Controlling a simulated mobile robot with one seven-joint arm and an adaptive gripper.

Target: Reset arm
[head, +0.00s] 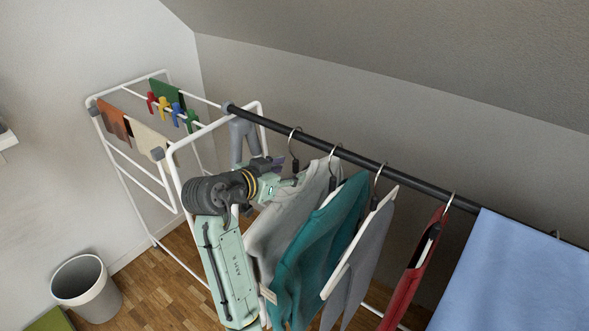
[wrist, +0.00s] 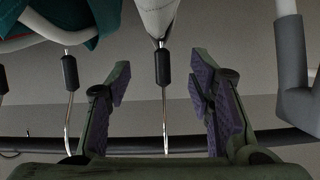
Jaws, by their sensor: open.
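My arm reaches in from the bottom left in the head view, and my gripper (head: 292,182) is beside the white-grey shirt (head: 290,225) at the left end of the hanging clothes. In the wrist view my gripper (wrist: 158,78) is open, with its purple-lined fingers apart. The metal hook with a black sleeve (wrist: 162,66) of a hanger stands between the fingers, apart from both. The hook runs to the dark rail (wrist: 290,139). Part of the white garment (wrist: 156,14) shows above the hook.
A teal shirt (head: 318,240), a grey garment (head: 362,262), a red garment (head: 415,276) and a blue cloth (head: 515,280) hang along the rail (head: 350,158). A white drying rack (head: 181,150) with clothespins stands behind my arm. A bin (head: 84,285) stands on the floor at left.

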